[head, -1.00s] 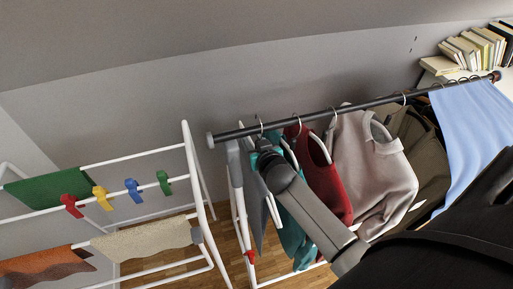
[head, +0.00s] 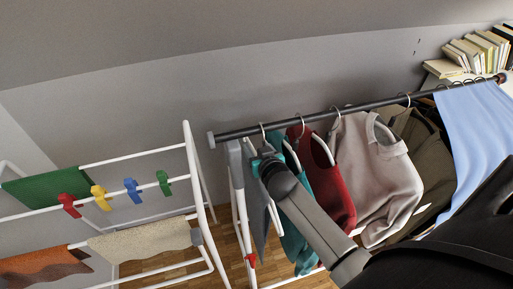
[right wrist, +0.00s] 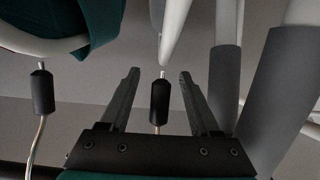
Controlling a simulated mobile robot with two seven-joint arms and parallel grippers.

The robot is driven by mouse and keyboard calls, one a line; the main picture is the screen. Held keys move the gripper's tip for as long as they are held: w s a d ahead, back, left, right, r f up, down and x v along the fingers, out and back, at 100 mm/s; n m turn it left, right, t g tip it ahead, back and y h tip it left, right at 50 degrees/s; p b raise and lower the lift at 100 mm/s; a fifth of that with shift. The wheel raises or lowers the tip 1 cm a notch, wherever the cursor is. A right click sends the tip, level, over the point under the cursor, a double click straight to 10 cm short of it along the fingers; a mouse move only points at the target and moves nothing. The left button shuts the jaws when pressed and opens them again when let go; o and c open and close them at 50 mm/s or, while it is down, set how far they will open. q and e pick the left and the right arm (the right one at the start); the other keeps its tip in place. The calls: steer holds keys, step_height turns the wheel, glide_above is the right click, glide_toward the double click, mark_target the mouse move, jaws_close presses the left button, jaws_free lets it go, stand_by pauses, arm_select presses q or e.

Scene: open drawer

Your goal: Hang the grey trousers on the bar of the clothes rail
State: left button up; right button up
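The grey trousers (head: 257,205) hang from a white hanger near the left end of the dark bar (head: 370,106) of the clothes rail. The hanger's wire hook (head: 263,129) shows at the bar; I cannot tell whether its weight rests there. My right gripper (head: 262,166) is just below the bar, partly hiding the hanger. In the right wrist view my right gripper (right wrist: 160,78) has its fingers apart on either side of a hanger's black neck (right wrist: 158,102), with a visible gap to each finger. My left gripper is not in view.
A teal garment (head: 297,232), a red one (head: 334,190), a light grey sweater (head: 365,175) and a blue cloth (head: 482,130) hang further right. A white drying rack (head: 190,165) with colored pegs stands at left. White tubes with grey sleeves (right wrist: 226,80) are close right of the gripper.

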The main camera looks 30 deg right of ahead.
steer(key=shift+o, duration=0.4)
steer(key=shift+s+f, duration=0.1)
steer(key=shift+f, duration=0.1)
steer(key=p+v, duration=0.3)
steer(key=v, duration=1.2)
steer(key=shift+p, duration=0.3)
steer(key=shift+s+a+r, duration=0.1)
steer(key=shift+r, duration=0.05)
